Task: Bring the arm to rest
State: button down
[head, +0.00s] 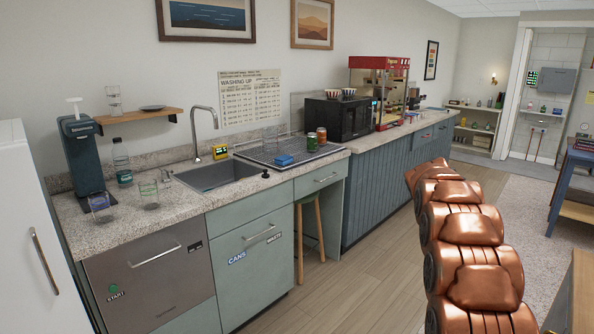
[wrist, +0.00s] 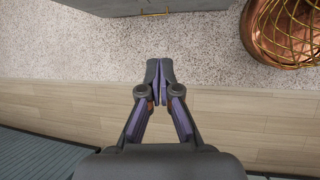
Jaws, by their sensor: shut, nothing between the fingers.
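My gripper (wrist: 159,72) shows in the wrist view, with its two dark fingers together and nothing between them. It is over the floor, near the line between the wood planks (wrist: 230,118) and the speckled grey carpet (wrist: 110,50). It touches nothing that I can see. In the head view my copper-coloured arm rises at the lower right and reaches away over the floor. The gripper itself is hidden there behind the arm links.
A long counter with a sink (head: 217,175), a wire rack (head: 290,150), a black microwave (head: 338,117) and a red popcorn machine (head: 377,88) runs along the left wall. A stool (head: 311,225) stands under it. A blue shelf (head: 572,185) is at right. The wood floor (head: 375,270) between is clear.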

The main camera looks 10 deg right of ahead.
jog(key=s+a+r+m+t+y+p, duration=0.1)
jog(key=s+a+r+m, duration=0.15)
jog(key=s+a, duration=0.6)
jog(key=s+a+r+m+y+p, duration=0.15)
jog(key=s+a+r, duration=0.35)
jog(key=a, duration=0.7)
jog(key=s+a+f+m+y, duration=0.1)
jog(key=s+a, duration=0.6)
jog(key=s, duration=0.4)
jog(key=s+a+f+m+y+p, duration=0.1)
jog(key=s+a+f+m, duration=0.1)
jog(key=s+a, duration=0.5)
jog(key=s, duration=0.4)
jog(key=shift+a+y, duration=0.3)
jog(key=shift+y, duration=0.05)
jog(key=shift+s+d, duration=0.1)
jog(key=shift+d, duration=0.05)
